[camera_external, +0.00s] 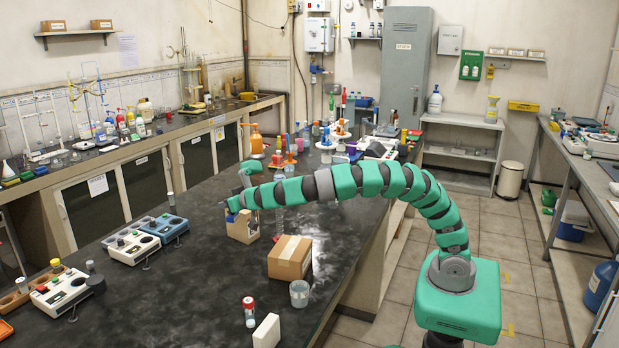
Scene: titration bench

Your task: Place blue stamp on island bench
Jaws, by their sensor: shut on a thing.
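My green arm reaches from the right across the dark island bench (190,300). My gripper (230,206) is at the arm's far left end, low over the bench near its middle. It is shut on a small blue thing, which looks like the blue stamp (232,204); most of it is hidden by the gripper. I cannot tell whether the stamp touches the box.
A cardboard box (290,257), a clear beaker (299,293), a red-capped vial (249,311) and a white block (267,331) stand on the near right. Several instruments (131,245) line the left edge. Bottles and stands crowd the far end. The bench's middle left is clear.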

